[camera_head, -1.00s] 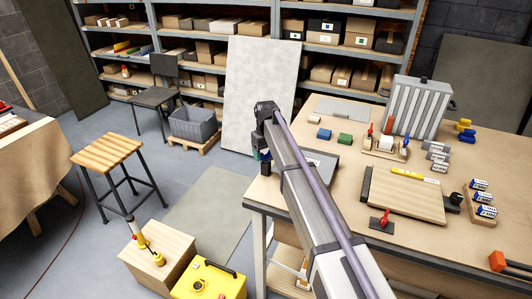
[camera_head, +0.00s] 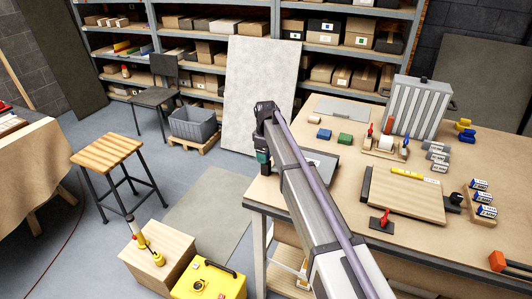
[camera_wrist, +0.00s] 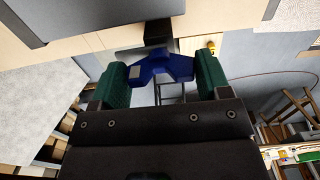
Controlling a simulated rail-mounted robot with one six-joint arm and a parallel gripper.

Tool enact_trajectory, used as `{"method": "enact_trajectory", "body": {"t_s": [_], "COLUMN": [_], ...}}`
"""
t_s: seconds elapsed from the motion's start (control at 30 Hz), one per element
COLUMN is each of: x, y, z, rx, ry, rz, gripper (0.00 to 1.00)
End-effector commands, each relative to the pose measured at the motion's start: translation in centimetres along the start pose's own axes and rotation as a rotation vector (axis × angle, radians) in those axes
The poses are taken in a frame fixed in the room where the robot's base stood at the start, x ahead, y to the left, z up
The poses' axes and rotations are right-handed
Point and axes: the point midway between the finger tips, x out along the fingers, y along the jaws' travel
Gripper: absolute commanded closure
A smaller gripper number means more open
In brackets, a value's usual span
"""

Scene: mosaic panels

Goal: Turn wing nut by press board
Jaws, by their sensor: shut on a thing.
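A blue wing nut (camera_wrist: 172,68) with angled wings sits between the two green fingertips of my gripper (camera_wrist: 160,72) in the wrist view. My gripper is shut on it. A pale square patch shows on its left wing. A black block (camera_wrist: 158,31) stands just beyond the wing nut, at the table's edge; how they join is hidden. In the head view my gripper (camera_head: 263,155) hangs at the table's left edge, and my arm hides the wing nut. A wooden board (camera_head: 405,193) with a yellow strip lies on the table; I cannot tell whether it is the press board.
The worktable (camera_head: 340,188) bears a ribbed grey case (camera_head: 416,106), coloured blocks and a red-handled tool (camera_head: 381,220). A grey plate (camera_head: 322,161) lies beside my arm. A stool (camera_head: 108,152), a wooden box (camera_head: 160,258) and a yellow case (camera_head: 210,280) stand left of the table.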

Motion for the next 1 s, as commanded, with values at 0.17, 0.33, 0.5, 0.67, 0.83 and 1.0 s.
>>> {"method": "enact_trajectory", "body": {"t_s": [0.17, 0.33, 0.5, 0.67, 0.83, 1.0], "x": [0.07, 0.07, 0.07, 0.05, 0.03, -0.5], "y": [-0.15, -0.16, -0.15, -0.1, -0.06, -0.04], "z": [0.09, 0.09, 0.08, 0.05, 0.03, 0.02], "rx": [-0.011, -0.011, -0.01, -0.009, -0.009, -0.009], "ry": [-0.002, -0.002, -0.002, -0.001, -0.001, 0.0], "rz": [-0.003, -0.003, -0.003, -0.002, -0.001, -0.001], "gripper": [0.53, 0.53, 0.23, 0.08, 0.04, 0.04]}}
